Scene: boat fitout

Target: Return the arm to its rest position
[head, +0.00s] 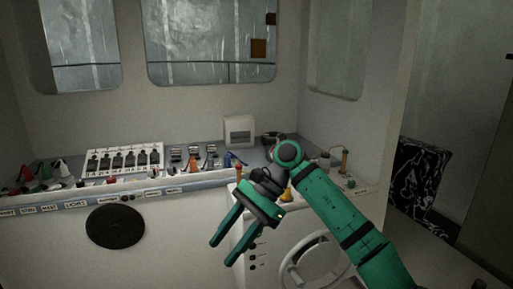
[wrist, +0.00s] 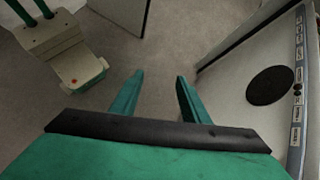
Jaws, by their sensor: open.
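My arm (head: 342,220) is green with black joints and reaches up from the lower right in the head view. My gripper (head: 226,247) hangs from its end, fingers pointing down and to the left, in front of the console's front face. Its two green fingers are apart with nothing between them. In the wrist view my gripper (wrist: 158,85) is also open and empty above the bare floor (wrist: 165,45).
A console top (head: 70,184) with switches, levers and knobs runs along the wall. A steering wheel (head: 283,272) stands at the lower middle, close behind my arm. A black round disc (head: 115,226) is on the front panel. A black-and-white patterned panel (head: 412,180) stands at right.

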